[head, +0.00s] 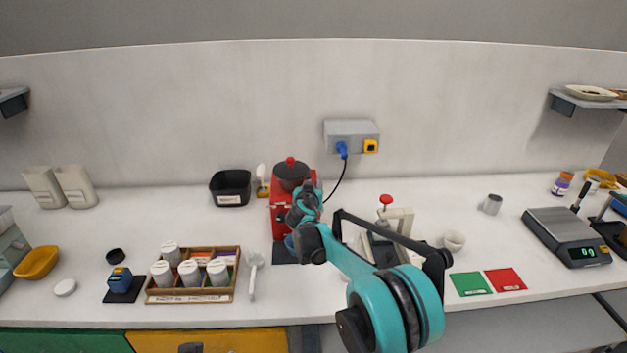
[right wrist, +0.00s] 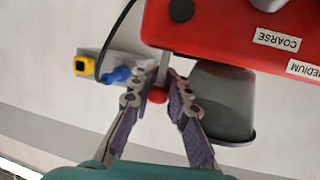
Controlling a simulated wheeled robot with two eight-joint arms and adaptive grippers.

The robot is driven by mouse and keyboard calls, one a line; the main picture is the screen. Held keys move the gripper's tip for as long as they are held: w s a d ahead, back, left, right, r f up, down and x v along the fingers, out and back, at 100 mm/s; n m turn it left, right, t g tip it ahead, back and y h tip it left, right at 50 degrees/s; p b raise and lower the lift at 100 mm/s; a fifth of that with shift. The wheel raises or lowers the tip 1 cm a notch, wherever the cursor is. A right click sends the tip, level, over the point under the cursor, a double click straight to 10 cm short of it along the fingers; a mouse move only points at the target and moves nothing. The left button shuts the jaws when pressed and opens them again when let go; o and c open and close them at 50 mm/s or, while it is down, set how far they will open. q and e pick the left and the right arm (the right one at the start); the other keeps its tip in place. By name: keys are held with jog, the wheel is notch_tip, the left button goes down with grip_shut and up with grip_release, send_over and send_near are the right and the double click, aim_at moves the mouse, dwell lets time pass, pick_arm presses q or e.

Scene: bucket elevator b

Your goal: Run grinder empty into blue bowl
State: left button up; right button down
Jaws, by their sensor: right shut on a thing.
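The red grinder (head: 283,215) stands against the back of the counter, with a dark hopper and a red-knobbed lid (head: 291,172) on top. My right arm covers much of its right side. The blue bowl (head: 290,244) shows only as a sliver at the grinder's foot, on a dark mat. My right gripper (head: 309,187) is at the grinder's right side. In the right wrist view its fingers close around a small red knob (right wrist: 157,95) on a thin grey stem beside the red body (right wrist: 225,30), which bears COARSE and MEDIUM labels. My left gripper is not in view.
The grinder's cord runs to a wall socket (head: 351,134) with a blue plug. A wooden tray (head: 236,284) of white containers and a white scoop (head: 254,275) lie left of the grinder. A white press (head: 400,217) stands right of it, partly behind my arm.

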jog(key=g+p, duration=0.1)
jog(key=p, duration=0.1)
jog(key=w+g+p, duration=0.1)
jog(key=g, duration=0.1)
jog(key=shift+r+p, duration=0.3)
jog(key=shift+p, duration=0.05)
jog(key=shift+w+f+n+g+p, duration=0.3)
jog(key=shift+g+p, duration=0.7)
jog(key=shift+p, duration=0.15)
jog(key=c, duration=1.7)
grip_release()
jog(key=shift+f, duration=0.1)
